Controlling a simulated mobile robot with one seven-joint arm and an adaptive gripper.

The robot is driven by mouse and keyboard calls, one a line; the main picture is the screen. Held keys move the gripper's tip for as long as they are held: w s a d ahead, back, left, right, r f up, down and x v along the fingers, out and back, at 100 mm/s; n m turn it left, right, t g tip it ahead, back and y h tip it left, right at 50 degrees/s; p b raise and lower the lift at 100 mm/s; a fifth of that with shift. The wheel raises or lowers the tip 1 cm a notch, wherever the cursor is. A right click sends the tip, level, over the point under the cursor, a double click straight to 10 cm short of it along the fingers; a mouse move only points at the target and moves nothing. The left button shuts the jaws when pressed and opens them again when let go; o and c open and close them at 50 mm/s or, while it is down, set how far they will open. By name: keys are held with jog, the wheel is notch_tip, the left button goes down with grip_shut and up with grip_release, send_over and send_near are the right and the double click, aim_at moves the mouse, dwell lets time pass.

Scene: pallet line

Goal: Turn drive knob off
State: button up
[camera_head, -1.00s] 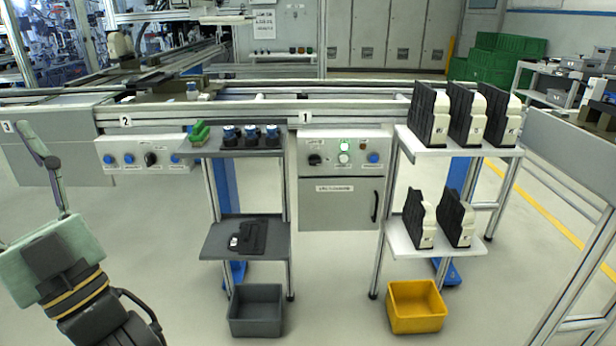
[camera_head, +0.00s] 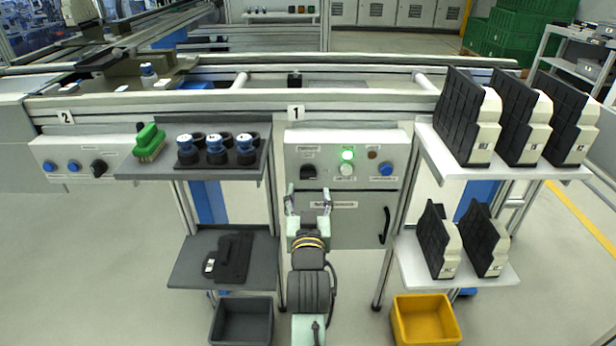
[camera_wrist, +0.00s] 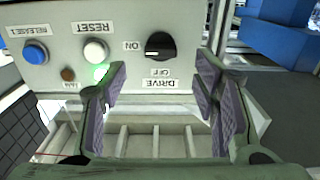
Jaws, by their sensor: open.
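The black drive knob (camera_head: 309,172) sits at the left of the white control panel (camera_head: 330,150) under sign 1. In the wrist view the knob (camera_wrist: 160,46) appears upside down between the ON, OFF and DRIVE labels. Its pale mark points to the ON side. My gripper (camera_head: 308,195) is open and empty, just below the knob in the head view. In the wrist view its two fingers (camera_wrist: 162,72) are spread, with the knob beyond and between their tips, apart from both.
A green lamp (camera_head: 347,155) is lit beside a white button (camera_head: 345,170) and a blue button (camera_head: 386,169). A grey cabinet door (camera_head: 350,225) lies below the panel. Shelves with blue-topped parts (camera_head: 215,150) and black-and-white units (camera_head: 470,120) stand on either side.

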aim_at(308, 179)
jog(key=w, duration=0.6)
jog(key=shift+w+p, duration=0.3)
jog(key=shift+p, duration=0.1)
jog(key=c, duration=1.2)
jog(key=shift+o, duration=0.2)
